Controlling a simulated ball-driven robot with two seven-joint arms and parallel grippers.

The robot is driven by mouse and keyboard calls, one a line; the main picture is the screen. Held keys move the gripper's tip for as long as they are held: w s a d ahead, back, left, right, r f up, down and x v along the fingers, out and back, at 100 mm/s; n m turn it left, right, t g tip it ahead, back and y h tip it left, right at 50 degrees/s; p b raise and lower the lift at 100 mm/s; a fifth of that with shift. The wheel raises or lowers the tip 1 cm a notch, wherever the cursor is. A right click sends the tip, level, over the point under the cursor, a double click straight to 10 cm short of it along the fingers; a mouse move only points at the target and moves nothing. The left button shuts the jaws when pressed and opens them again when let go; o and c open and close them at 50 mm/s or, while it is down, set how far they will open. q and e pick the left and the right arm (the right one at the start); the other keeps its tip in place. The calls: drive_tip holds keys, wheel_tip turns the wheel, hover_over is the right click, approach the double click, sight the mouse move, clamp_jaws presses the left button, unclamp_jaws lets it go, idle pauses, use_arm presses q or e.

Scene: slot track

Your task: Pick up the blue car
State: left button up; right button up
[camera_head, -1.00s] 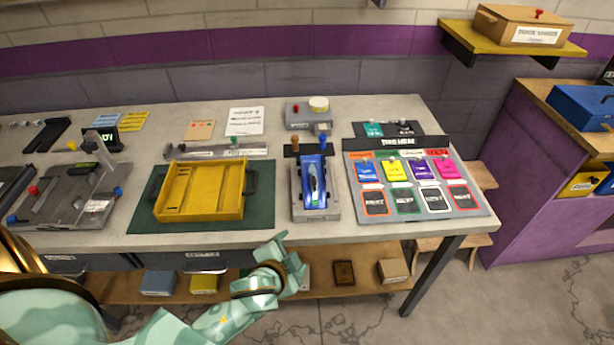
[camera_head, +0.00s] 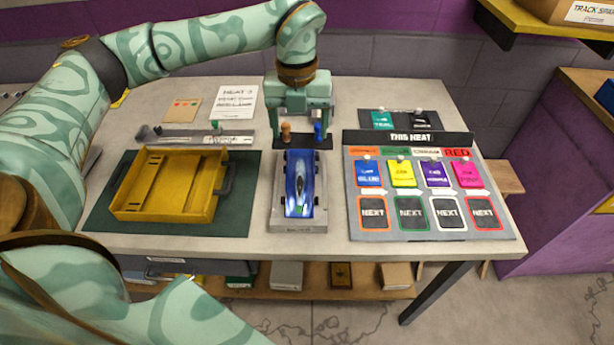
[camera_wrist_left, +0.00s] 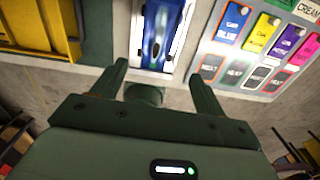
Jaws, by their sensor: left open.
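The blue car (camera_head: 299,186) lies lengthwise on a grey stand (camera_head: 299,224) near the middle of the bench. My right gripper is not in view.
A yellow tray (camera_head: 126,199) on a dark green mat (camera_head: 101,216) stands left of the car. A heat board (camera_head: 433,222) with coloured cards stands to the right. Bare bench lies in front.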

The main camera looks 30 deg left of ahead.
sight(300, 174)
use_arm(q)
drive_tip(key=f, duration=0.3)
drive_tip(key=f+b, duration=0.1)
drive_tip(key=f, duration=0.3)
drive_tip(key=f+b, duration=0.1)
drive_tip(key=f, duration=0.2)
drive_tip(key=shift+a+f, duration=0.3)
wheel_tip(300, 174, down, 5)
drive_tip(key=shift+w+d+f+b, duration=0.15)
drive_tip(key=shift+f+b, duration=0.05)
drive_tip(key=shift+b, duration=0.95)
drive_tip(key=shift+r, duration=0.1)
drive_tip(key=shift+c, duration=0.3)
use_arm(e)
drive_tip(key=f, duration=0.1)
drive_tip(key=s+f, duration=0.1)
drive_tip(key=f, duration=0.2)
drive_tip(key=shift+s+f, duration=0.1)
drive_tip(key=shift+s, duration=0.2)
use_arm(q)
drive_tip(key=c, duration=0.8)
